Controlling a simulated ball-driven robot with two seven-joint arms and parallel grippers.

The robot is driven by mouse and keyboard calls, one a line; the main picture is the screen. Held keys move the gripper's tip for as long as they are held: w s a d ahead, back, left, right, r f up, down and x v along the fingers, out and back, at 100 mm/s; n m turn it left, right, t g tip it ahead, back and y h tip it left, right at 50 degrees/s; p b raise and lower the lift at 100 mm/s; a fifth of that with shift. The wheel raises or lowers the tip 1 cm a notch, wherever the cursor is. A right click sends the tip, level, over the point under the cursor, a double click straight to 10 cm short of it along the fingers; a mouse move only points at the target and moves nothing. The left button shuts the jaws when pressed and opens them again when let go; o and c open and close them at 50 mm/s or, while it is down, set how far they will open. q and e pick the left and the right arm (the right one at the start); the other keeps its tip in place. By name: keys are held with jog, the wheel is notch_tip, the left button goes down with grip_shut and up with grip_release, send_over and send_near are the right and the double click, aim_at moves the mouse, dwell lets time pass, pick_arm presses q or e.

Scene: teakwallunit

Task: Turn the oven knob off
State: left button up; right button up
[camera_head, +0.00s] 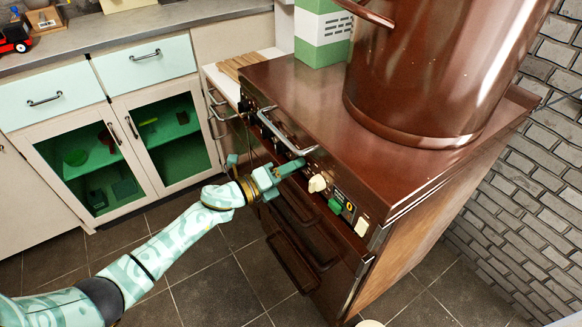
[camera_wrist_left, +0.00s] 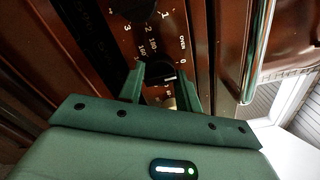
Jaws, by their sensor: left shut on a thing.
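The brown stove (camera_head: 300,95) has a front control panel with a row of knobs. My left gripper (camera_head: 296,165) reaches the panel just below the metal rail. In the left wrist view, my left gripper (camera_wrist_left: 160,82) has its two green fingers on either side of a small dark knob (camera_wrist_left: 158,73), beside a printed scale and the word "OVEN". It is shut on this knob. The fingers hide most of the knob, so its pointer setting cannot be read. In the head view the gripper covers it. My right gripper is not in view.
A metal rail (camera_head: 282,132) runs along the panel near my gripper. A cream knob (camera_head: 317,184) and a green knob (camera_head: 335,205) sit to the right. A large brown pot (camera_head: 430,70) stands on the stove. Open floor lies in front.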

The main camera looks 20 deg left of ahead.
pick_arm(q)
jog(key=shift+a, duration=0.1)
jog(key=o, duration=0.9)
jog(key=shift+o, duration=0.3)
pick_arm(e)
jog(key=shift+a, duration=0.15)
pick_arm(q)
jog(key=shift+s, duration=0.1)
jog(key=p+v, duration=0.2)
jog(key=v, duration=1.4)
jog(key=shift+a, duration=0.15)
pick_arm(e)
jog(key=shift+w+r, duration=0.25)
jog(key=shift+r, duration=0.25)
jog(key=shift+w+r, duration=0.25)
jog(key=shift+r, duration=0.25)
pick_arm(q)
jog(key=shift+f, duration=0.1)
